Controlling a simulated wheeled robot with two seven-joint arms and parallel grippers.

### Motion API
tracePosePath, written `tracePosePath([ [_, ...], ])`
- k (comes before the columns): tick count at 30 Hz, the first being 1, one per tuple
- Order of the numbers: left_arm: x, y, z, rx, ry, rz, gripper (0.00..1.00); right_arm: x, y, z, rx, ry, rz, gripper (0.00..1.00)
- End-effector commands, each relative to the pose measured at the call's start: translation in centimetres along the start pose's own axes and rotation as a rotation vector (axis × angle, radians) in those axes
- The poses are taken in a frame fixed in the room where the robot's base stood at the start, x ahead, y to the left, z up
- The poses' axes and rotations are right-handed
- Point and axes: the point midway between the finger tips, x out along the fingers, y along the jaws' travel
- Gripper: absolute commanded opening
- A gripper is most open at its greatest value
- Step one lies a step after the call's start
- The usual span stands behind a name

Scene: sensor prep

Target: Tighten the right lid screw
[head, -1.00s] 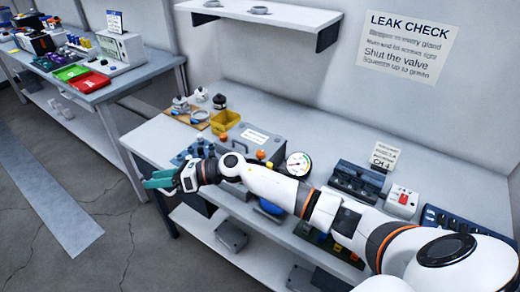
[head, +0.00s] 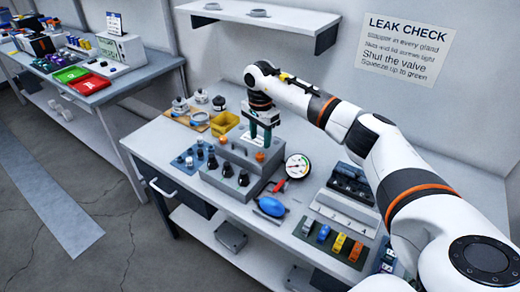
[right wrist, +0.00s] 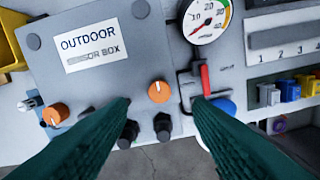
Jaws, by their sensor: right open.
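The grey sensor box (head: 237,176) sits on the bench, labelled "OUTDOOR" in the right wrist view (right wrist: 92,75). Its right lid screw is an orange knob (right wrist: 159,92), also seen in the head view (head: 260,157). The left lid screw is another orange knob (right wrist: 55,114). My right gripper (head: 260,141) points down above the right side of the box, with dark green fingers open. In the right wrist view the fingertips (right wrist: 160,103) straddle the right screw's position, with nothing between them touching. My left gripper is not in view.
Black glands (head: 243,177) stand on the box's front. A round gauge (head: 298,166), a red-handled valve (head: 280,185) and a blue squeeze bulb (head: 271,206) lie right of it. A yellow bin (head: 224,122) is behind left. Colored blocks (head: 339,243) stand at front right.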

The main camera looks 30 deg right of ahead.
Motion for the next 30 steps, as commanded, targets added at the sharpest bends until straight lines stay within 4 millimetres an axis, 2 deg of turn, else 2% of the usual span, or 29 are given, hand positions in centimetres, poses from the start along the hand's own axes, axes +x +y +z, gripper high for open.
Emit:
tracePosePath([
  [3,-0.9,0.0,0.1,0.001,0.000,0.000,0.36,2.3,-0.1,-0.1,0.001,0.002,-0.004,0.47],
  [9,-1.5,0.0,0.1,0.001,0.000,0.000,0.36,5.2,0.0,-0.1,0.002,0.003,-0.001,0.47],
  [14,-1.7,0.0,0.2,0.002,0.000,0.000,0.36,6.3,0.0,-0.1,0.000,0.002,0.001,0.47],
  [22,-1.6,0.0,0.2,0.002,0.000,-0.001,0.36,6.5,0.1,-0.1,0.000,0.002,0.002,0.47],
  [23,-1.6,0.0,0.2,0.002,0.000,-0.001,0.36,6.5,0.1,-0.1,0.000,0.002,0.002,0.45],
  [30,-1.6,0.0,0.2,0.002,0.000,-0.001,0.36,6.5,0.1,-0.1,0.000,0.002,0.002,0.06],
])
